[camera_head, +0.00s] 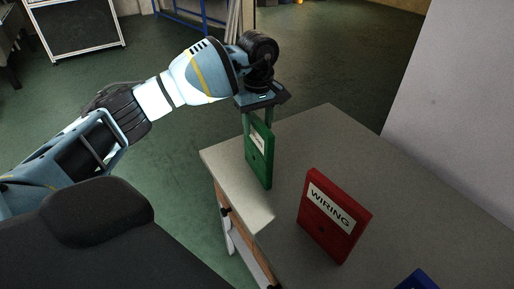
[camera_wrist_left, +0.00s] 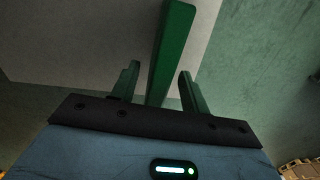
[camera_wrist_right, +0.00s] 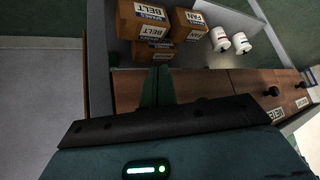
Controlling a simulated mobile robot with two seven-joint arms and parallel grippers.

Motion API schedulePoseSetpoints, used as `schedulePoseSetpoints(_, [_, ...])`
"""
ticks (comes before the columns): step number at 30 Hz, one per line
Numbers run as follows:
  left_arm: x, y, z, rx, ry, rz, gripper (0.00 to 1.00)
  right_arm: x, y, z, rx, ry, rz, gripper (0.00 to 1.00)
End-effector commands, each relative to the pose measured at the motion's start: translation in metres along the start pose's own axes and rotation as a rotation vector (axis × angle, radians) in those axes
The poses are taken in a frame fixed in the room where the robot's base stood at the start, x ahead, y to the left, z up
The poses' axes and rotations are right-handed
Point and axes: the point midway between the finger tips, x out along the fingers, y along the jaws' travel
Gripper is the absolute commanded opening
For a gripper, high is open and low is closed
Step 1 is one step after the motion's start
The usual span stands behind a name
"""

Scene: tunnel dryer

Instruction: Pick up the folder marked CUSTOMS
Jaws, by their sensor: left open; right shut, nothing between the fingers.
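A green folder (camera_head: 262,160) stands upright near the far left edge of the table. Its white label is partly covered and I cannot read it. My left gripper (camera_head: 257,118) is above this folder, pointing down, with its fingers open. In the left wrist view the green folder (camera_wrist_left: 173,45) shows edge-on between the two fingers, with gaps at both sides. A red folder (camera_head: 333,220) marked WIRING stands closer on the same table. No label reading CUSTOMS is legible. My right gripper (camera_wrist_right: 157,86) shows in the right wrist view, shut and empty.
The grey table (camera_head: 330,140) is bare around the folders. A blue object (camera_head: 418,280) is cut off at the bottom edge. The right wrist view shows cardboard boxes (camera_wrist_right: 142,20) marked BELT and FAN, white containers (camera_wrist_right: 220,40) and labelled wooden drawers (camera_wrist_right: 215,82).

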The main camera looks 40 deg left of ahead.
Motion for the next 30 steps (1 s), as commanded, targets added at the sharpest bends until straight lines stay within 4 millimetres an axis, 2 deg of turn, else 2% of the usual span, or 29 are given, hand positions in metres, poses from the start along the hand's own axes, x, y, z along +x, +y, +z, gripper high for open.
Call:
schedulePoseSetpoints(4, [0.013, 0.000, -0.001, -0.001, 0.000, 0.000, 0.45, 0.001, 0.001, -0.005, -0.001, 0.010, 0.001, 0.00])
schedulePoseSetpoints(12, [0.016, 0.000, -0.001, -0.001, 0.001, 0.001, 0.45, 0.001, 0.001, -0.003, -0.001, 0.007, 0.001, 0.00])
schedulePoseSetpoints(22, [0.015, 0.000, -0.001, -0.001, 0.001, 0.000, 0.02, -0.002, 0.000, 0.003, 0.000, -0.006, 0.000, 0.00])
schedulePoseSetpoints(30, [0.015, 0.000, -0.001, 0.000, 0.001, 0.002, 0.00, -0.003, 0.000, 0.005, 0.000, -0.009, 0.000, 0.00])
